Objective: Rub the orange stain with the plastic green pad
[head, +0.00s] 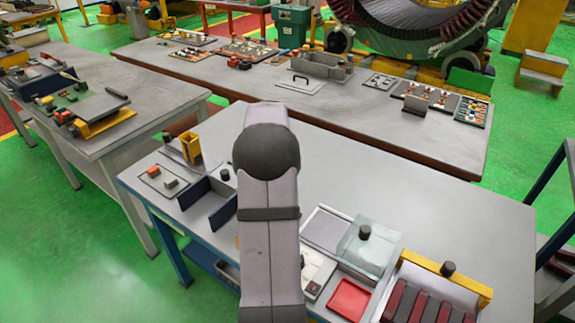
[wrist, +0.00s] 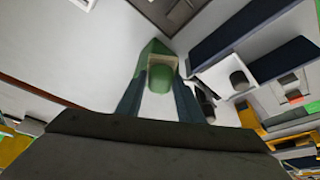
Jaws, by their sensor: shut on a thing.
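In the wrist view the green pad (wrist: 153,48) sits between the two dark fingers of my gripper (wrist: 158,88), which is shut on it. The pad's far end points up and to the left, over a pale grey surface. In the head view my own arm hides the gripper and the pad. A small sliver of orange, which looks like the orange stain (head: 237,241), shows on the grey table just left of my arm; the rest of it is hidden behind the arm. I cannot tell whether the pad touches the table.
The near table (head: 440,200) has free room at its right and back.

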